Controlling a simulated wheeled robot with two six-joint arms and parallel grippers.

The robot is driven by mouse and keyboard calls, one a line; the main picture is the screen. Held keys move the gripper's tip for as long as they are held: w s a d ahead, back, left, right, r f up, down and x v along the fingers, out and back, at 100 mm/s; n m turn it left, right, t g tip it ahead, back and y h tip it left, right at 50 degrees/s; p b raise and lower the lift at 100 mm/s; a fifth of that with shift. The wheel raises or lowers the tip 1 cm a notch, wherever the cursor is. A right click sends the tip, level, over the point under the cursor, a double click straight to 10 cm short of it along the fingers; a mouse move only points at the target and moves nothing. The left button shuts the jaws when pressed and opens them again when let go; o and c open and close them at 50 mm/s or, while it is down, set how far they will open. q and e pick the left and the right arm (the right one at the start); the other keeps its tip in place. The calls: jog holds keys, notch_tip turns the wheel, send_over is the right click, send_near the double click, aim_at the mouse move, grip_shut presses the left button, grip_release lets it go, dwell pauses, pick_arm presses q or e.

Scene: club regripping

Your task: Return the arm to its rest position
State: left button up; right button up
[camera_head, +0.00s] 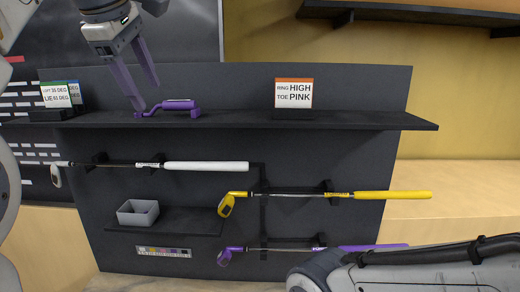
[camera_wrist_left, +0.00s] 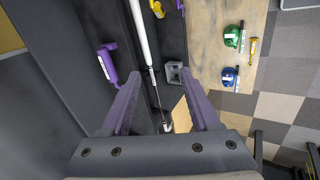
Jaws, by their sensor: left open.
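My left gripper (camera_head: 149,98) hangs down from the top left of the head view, with its two purple fingers spread and nothing between them. It also shows open in the left wrist view (camera_wrist_left: 161,77). A short purple tool (camera_head: 182,104) lies on the dark upper shelf (camera_head: 350,119). In the head view the left fingertip overlaps its left end; in the left wrist view the tool (camera_wrist_left: 106,62) lies outside the left finger, apart from it. One of my arm links (camera_head: 420,272) crosses the bottom right of the head view; my right gripper is out of view.
Below the shelf hang clubs with a white grip (camera_head: 207,166), a yellow grip (camera_head: 392,195) and a purple grip (camera_head: 373,247). A grey bin (camera_head: 138,212) sits on a small lower shelf. A card reading HIGH PINK (camera_head: 293,93) stands on the upper shelf, other cards (camera_head: 60,95) at left.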

pick_arm(q)
jog(key=s+d+f+m+g+b, duration=0.1)
jog(key=s+d+f+m+b, duration=0.25)
jog(key=f, duration=0.65)
jog(key=d+f+m+g+h+b, duration=0.1)
jog(key=d+f+m+b, duration=0.2)
jog(key=d+f+m, duration=0.5)
jog(key=s+d+f+m+g+b, duration=0.1)
jog(key=s+d+f+b, duration=0.2)
jog(key=f, duration=1)
jog(key=s+f+m+g+b, duration=0.1)
jog(key=s+f+m+b, duration=0.2)
jog(key=f, duration=0.6)
jog(key=s+f+m+g+b, duration=0.1)
jog(key=s+f+m, duration=0.3)
jog(key=s+f, duration=0.4)
jog(key=s+f+m+g+b, duration=0.1)
jog(key=s+f+m+b, duration=0.3)
jog(key=f, duration=0.6)
jog(key=shift+s+d+f+y+b, duration=0.2)
jog(key=shift+s+f+y+b, duration=0.1)
jog(key=shift+s, duration=0.9)
